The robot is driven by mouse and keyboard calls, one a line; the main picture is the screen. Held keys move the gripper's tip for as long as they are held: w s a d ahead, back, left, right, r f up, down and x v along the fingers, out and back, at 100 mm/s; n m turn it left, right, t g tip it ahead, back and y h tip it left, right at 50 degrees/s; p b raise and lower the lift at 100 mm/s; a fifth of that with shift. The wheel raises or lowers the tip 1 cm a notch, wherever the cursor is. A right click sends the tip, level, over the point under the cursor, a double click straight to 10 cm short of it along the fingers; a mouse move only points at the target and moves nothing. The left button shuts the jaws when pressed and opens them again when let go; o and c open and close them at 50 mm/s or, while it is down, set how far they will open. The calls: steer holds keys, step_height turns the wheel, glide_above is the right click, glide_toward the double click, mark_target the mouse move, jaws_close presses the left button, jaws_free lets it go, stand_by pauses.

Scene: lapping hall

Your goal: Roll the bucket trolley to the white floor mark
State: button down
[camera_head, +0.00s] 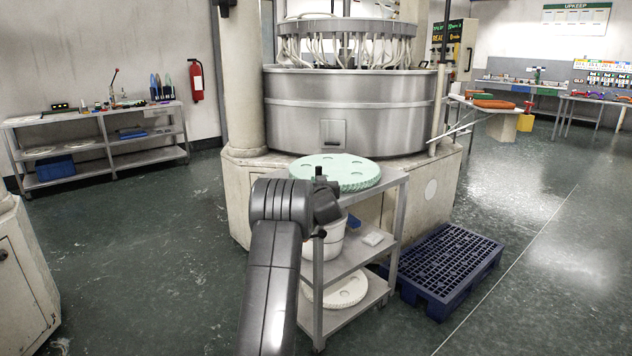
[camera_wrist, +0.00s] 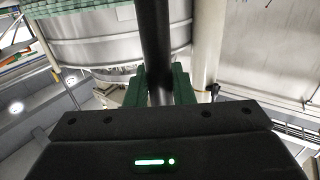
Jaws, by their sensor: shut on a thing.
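A grey shelf trolley (camera_head: 402,200) stands in front of the large round machine, with mint-green discs (camera_head: 345,170) on top. A white bucket (camera_head: 328,248) shows at its middle shelf, partly hidden behind my arm. My gripper (camera_wrist: 160,90) is shut on a dark bar (camera_wrist: 157,45), which runs between its green fingers in the wrist view. In the head view my wrist is at the trolley's near left side, and the fingertips are hidden. I cannot tell how the bar joins the trolley. A thin pale line (camera_head: 510,265) crosses the floor at right; whether it is the white mark is unclear.
A blue pallet (camera_head: 450,268) lies close to the trolley's right side. The round machine (camera_head: 350,110) on its pale base blocks the way behind. A shelf bench (camera_head: 95,140) stands at the left wall. Open floor (camera_head: 560,240) extends to the right.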

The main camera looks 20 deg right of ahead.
steer(key=shift+d+r, duration=0.15)
steer(key=shift+r, duration=0.1)
steer(key=c, duration=1.6)
jaws_free()
steer(key=o, duration=0.3)
steer(key=shift+d+f, duration=0.2)
steer(key=shift+d, duration=0.05)
steer(key=shift+a, duration=0.15)
steer(key=shift+s, duration=0.25)
steer(key=v, duration=1.3)
steer(key=x, duration=1.3)
steer(key=shift+w, duration=0.35)
